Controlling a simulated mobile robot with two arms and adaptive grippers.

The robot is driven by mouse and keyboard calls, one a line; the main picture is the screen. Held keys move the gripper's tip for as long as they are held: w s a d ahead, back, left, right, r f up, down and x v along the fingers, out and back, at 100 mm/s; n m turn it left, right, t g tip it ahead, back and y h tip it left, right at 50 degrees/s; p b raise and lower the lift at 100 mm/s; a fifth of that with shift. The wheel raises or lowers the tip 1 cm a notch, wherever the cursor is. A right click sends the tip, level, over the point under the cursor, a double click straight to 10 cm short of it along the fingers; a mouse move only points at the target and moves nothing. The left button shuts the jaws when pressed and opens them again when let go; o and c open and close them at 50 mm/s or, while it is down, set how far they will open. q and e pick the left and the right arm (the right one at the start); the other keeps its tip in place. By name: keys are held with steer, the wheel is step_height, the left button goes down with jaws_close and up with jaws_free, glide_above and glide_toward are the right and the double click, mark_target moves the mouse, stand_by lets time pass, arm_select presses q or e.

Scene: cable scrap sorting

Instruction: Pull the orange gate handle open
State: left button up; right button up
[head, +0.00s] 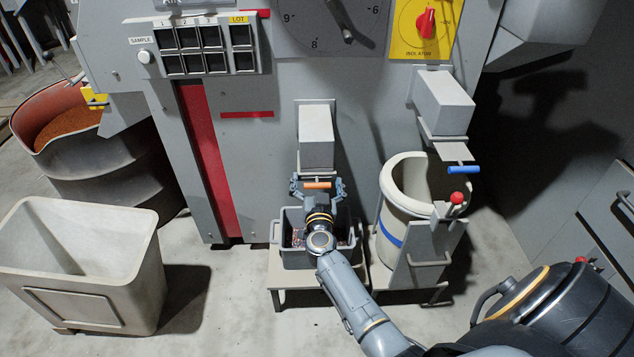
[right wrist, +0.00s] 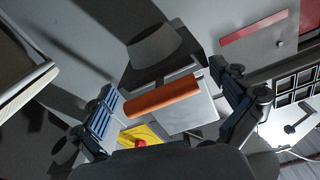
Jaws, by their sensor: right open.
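The orange gate handle (head: 317,185) is a short bar at the bottom front of a grey chute (head: 316,140) on the machine. My right gripper (head: 317,190) is open, with one finger on each side of the handle. In the right wrist view the handle (right wrist: 163,97) lies between the spread blue-grey finger pads of my gripper (right wrist: 170,108), with a visible gap on both sides. The gate plate behind the handle is mostly hidden in the head view. My left gripper is not in view.
A grey bin (head: 287,215) with some scrap stands on a low stand under the chute, partly behind my wrist. To the right are a second chute with a blue handle (head: 463,169) and a cream barrel (head: 392,205). An empty cream tub (head: 135,290) stands left on open floor.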

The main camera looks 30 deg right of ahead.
steer(key=shift+r, duration=0.1)
steer(key=c, duration=1.6)
steer(key=shift+c, duration=0.7)
steer(key=shift+d+r, duration=0.1)
steer(key=shift+c, duration=0.3)
